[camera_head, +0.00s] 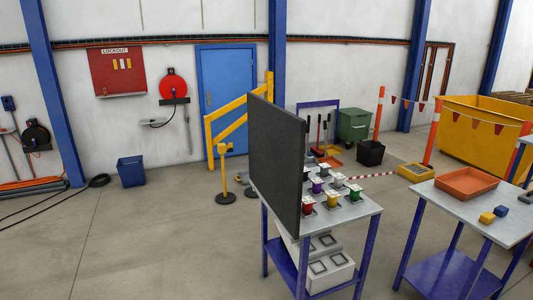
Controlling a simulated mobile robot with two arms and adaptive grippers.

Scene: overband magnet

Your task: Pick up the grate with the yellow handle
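Several small items with pale tops and coloured bodies stand in rows on the near table (358,217). One in the front row looks yellow-orange (333,201); it is between a red one (308,206) and a green one (355,193). A purple one (317,187) and a white one (338,181) stand behind them. They are too small to make out a grate or its handle clearly. Neither of my grippers is in view.
A tall dark panel (275,165) stands upright along the table's left side and hides part of it. White boxes (330,270) sit on the lower shelf. A second table (450,206) at right holds an orange tray (466,184). Open floor (150,245) lies at left.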

